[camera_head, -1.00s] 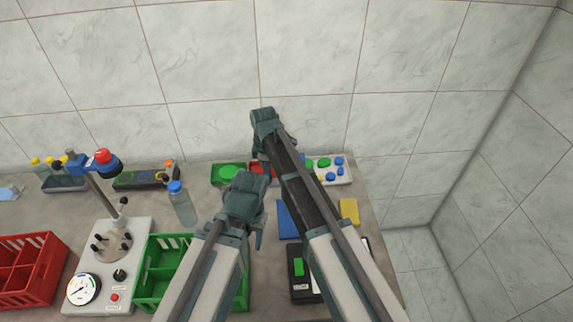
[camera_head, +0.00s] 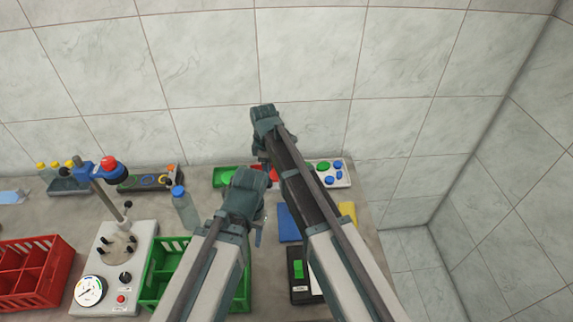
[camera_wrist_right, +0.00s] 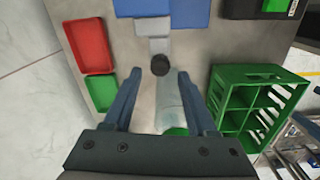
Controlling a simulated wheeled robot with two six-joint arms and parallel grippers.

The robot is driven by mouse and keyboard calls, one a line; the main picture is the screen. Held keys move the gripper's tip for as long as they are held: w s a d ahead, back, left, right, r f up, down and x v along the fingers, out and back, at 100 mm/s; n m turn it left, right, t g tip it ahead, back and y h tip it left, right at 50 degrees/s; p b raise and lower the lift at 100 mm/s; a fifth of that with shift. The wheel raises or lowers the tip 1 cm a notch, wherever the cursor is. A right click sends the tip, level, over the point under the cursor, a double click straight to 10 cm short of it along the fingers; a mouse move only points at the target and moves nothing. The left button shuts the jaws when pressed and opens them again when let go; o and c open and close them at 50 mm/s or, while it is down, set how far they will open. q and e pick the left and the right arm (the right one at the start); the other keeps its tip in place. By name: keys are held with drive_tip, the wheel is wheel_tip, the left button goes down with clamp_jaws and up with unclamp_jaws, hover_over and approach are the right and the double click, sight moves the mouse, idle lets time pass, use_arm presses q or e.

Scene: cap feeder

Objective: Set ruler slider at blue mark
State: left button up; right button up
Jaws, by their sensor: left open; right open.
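I cannot clearly recognise a ruler, its slider or a blue mark in either view. In the right wrist view, small grey pieces (camera_wrist_right: 153,47) with a round black knob (camera_wrist_right: 160,67) lie beside a blue panel, and a clear elongated object (camera_wrist_right: 170,104) extends below the knob. I cannot tell whether these belong to the ruler. My right gripper (camera_wrist_right: 157,76) is open, its fingers either side of the knob in the picture, with nothing held. My left gripper (camera_head: 245,196) hangs over the table behind the green crate, its fingers mostly hidden. The right arm reaches farther back in the head view.
A green crate (camera_head: 152,272), a red crate (camera_head: 62,257), a dial machine (camera_head: 112,240) and a blue-capped bottle (camera_head: 184,208) stand to the left. Green (camera_wrist_right: 101,93) and red (camera_wrist_right: 86,48) trays lie near the wall. A blue panel (camera_head: 288,222) lies to the right.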

wheel_tip(320, 180, up, 4)
drive_tip(key=p, duration=0.3)
drive_tip(key=shift+r, duration=0.1)
use_arm(q)
wheel_tip(320, 180, up, 4)
